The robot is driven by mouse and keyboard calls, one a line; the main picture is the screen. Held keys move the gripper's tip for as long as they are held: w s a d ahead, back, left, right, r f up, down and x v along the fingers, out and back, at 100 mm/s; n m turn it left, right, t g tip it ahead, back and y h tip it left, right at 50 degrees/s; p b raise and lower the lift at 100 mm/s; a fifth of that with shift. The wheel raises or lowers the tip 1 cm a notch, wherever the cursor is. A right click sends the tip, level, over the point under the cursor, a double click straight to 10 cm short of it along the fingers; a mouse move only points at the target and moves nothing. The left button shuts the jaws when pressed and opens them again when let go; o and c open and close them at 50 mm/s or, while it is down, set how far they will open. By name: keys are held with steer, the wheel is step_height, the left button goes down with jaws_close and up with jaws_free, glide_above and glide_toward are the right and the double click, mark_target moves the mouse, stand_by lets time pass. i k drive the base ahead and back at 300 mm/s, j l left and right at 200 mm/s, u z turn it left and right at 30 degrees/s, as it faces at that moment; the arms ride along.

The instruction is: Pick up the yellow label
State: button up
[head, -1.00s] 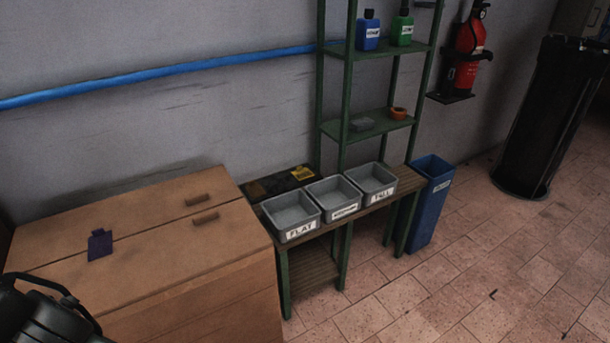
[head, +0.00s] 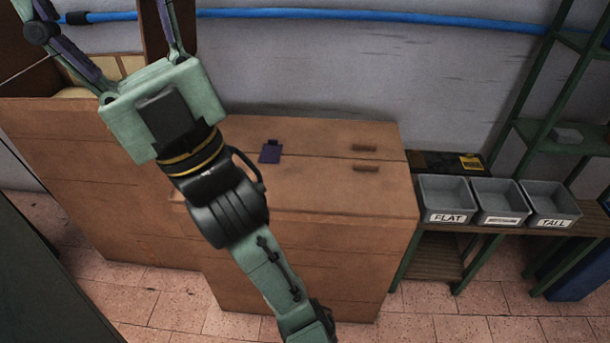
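The yellow label (head: 471,162) is small, with dark marks. It lies on a dark mat (head: 430,158) at the back of the low bench, behind the grey bins, at the right in the head view. My gripper (head: 100,18) is at the upper left, far to the left of the label. Its two fingers are spread wide and point up and away. I see nothing between them, though the tips run to the picture's top edge.
Three grey bins stand on the bench: the FLAT bin (head: 447,187), a middle bin (head: 500,193) and the TALL bin (head: 551,197). A brown cabinet (head: 330,200) with a purple tag (head: 271,151) stands left of them. A green shelf (head: 560,137) rises behind the bench.

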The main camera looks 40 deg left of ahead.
mark_target(468, 162)
steer(key=i+l+u, duration=0.15)
steer(key=l, duration=0.35)
steer(key=i+l+u, duration=0.2)
steer(key=l, duration=0.25)
steer(key=i+l+u, duration=0.15)
steer(key=l, duration=0.4)
steer(key=l+u, duration=0.15)
steer(key=l, duration=0.35)
steer(key=i+l+u, duration=0.1)
steer(key=l, duration=0.25)
steer(key=i+l+u, duration=0.15)
steer(key=l, duration=0.15)
steer(key=i+l+u, duration=0.1)
steer(key=l, duration=0.25)
steer(key=i, duration=1.25)
